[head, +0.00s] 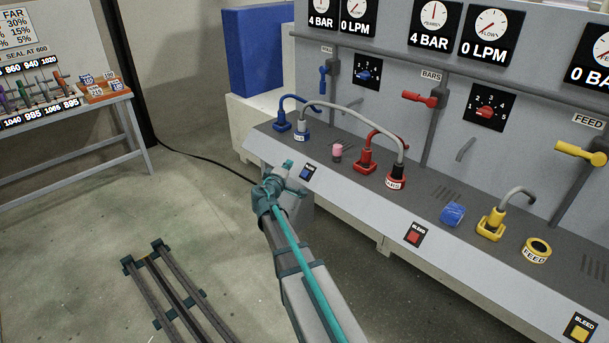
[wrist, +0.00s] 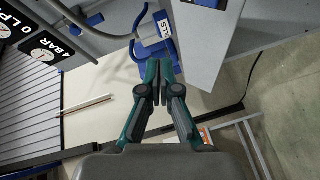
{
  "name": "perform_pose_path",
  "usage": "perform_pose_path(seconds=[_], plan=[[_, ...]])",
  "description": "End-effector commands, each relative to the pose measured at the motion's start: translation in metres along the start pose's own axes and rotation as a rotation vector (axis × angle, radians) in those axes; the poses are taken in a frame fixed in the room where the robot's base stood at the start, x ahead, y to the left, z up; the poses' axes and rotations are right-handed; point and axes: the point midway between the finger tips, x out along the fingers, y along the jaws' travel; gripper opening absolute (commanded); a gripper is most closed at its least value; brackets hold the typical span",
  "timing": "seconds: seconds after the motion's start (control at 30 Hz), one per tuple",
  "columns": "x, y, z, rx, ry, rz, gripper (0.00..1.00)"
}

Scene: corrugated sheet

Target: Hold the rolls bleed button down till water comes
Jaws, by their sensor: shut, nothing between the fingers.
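The blue bleed button (head: 306,172) sits on a black plate on the sloping front of the grey bench, below the blue fittings. I take it as the rolls button, since the other sections read BARS and FEED. My gripper (head: 288,164) is shut and empty, just left of the button in the head view. I cannot tell whether it touches anything. In the wrist view the shut fingers (wrist: 157,82) point toward the blue fitting (wrist: 163,55) and its white label ring; the button is not clearly seen there. The leftmost flow gauge (head: 357,14) reads 0 LPM.
Red (head: 414,234) and yellow (head: 580,328) bleed buttons lie further right on the slope. Grey hoses (head: 350,112), a pink-topped piece (head: 337,152) and a blue piece (head: 453,214) are on the bench top.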

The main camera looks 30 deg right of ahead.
Motion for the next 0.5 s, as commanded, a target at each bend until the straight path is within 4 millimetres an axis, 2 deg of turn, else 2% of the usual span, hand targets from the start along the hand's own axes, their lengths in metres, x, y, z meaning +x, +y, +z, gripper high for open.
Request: perform_pose_path(seconds=[0.5], plan=[[0.044,-0.036,0.033,-0.001,-0.001,0.001,0.00]])
